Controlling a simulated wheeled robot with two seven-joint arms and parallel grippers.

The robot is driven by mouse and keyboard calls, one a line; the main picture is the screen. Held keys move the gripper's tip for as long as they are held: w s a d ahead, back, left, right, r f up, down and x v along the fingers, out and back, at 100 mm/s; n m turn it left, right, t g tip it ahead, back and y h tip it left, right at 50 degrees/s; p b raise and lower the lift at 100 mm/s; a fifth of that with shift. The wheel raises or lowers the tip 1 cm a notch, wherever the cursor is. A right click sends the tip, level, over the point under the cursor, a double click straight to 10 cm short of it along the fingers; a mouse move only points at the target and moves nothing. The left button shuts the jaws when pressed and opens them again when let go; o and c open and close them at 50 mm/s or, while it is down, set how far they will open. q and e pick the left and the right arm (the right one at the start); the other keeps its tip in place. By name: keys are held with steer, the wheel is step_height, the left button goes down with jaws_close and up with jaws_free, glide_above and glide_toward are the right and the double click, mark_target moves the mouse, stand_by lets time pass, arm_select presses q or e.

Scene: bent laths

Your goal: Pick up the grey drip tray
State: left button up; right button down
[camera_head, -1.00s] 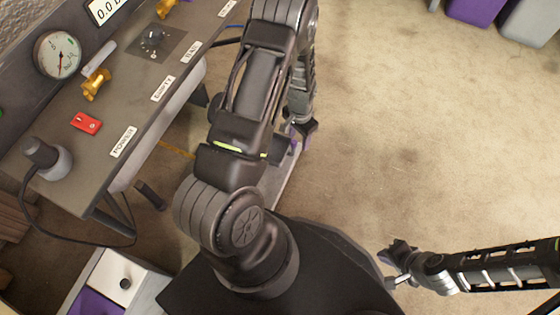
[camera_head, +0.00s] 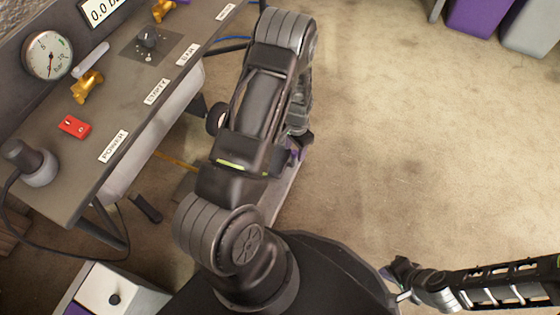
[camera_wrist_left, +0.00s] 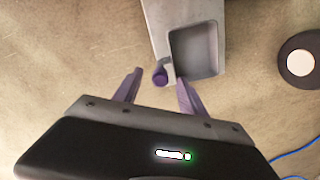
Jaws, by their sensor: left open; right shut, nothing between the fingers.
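The grey drip tray (camera_wrist_left: 196,50) shows in the left wrist view as a pale grey piece with a rectangular recess, over the beige floor. A short purple round peg (camera_wrist_left: 160,76) sits at its lower left side. My left gripper (camera_wrist_left: 158,90) is open, with its purple fingers either side of the peg. I cannot tell whether they touch it. In the head view a grey strip (camera_head: 286,192), likely the tray, lies beside my left gripper (camera_head: 298,146), partly hidden by my arm. My right gripper (camera_head: 393,275) is shut and empty at the lower right, well away from the tray.
A grey workbench (camera_head: 125,95) with a gauge, labels and a red switch stands at the left. A white drawer front (camera_head: 115,285) is at the lower left. Purple and grey bins (camera_head: 480,14) stand at the top right. A dark round thing (camera_wrist_left: 299,60) lies right of the tray. Floor at right is clear.

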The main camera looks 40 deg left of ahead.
arm_select(q)
step_height(320, 180, down, 5)
steer(key=b, duration=0.3)
steer(key=shift+r, duration=0.2)
steer(key=shift+f, duration=0.35)
steer(key=shift+r, duration=0.1)
steer(key=shift+c, duration=0.3)
jaws_close()
stand_by(0.9)
